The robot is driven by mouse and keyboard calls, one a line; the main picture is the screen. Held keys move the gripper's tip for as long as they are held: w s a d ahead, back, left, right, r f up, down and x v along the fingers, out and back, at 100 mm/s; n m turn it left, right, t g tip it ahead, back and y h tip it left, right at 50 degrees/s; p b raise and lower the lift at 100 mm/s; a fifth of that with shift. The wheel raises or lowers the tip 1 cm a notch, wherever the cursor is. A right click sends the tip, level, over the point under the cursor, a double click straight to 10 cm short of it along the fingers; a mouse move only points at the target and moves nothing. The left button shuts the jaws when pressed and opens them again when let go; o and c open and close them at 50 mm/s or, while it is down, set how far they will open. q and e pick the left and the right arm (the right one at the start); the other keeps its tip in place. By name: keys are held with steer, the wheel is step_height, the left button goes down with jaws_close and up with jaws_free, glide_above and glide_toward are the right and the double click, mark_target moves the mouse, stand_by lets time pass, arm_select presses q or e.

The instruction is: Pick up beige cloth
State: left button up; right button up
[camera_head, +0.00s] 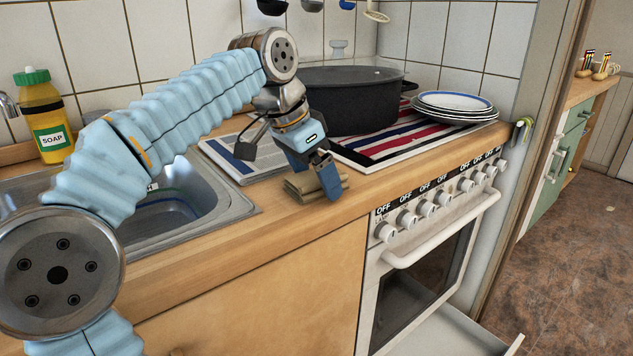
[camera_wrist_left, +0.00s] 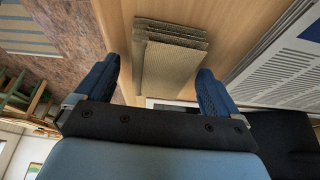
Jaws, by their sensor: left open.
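The beige cloth (camera_head: 300,187) lies folded on the wooden counter, between the sink and the stove. My left gripper (camera_head: 322,178) is above and around it, with its fingers pointing down and partly hiding the cloth. In the left wrist view the folded, layered cloth (camera_wrist_left: 170,62) shows ahead of and between the two spread fingers of the left gripper (camera_wrist_left: 155,82). The jaws are open, and I cannot tell whether a finger touches the cloth. My right gripper is not in view.
A sink (camera_head: 213,190) is to the left and a soap bottle (camera_head: 48,125) behind it. A printed sheet (camera_head: 222,150) lies behind the cloth. A black pot (camera_head: 352,98), a striped towel (camera_head: 420,138) and stacked plates (camera_head: 455,101) are to the right. The counter's front edge is close.

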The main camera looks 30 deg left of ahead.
mark_target(313, 175)
arm_select(q)
steer(key=shift+f, duration=0.1)
steer(key=shift+c, duration=0.3)
steer(key=c, duration=1)
step_height(313, 175, up, 9)
steer(key=shift+w+r+p, duration=0.1)
steer(key=shift+p, duration=0.65)
steer(key=shift+r, duration=0.6)
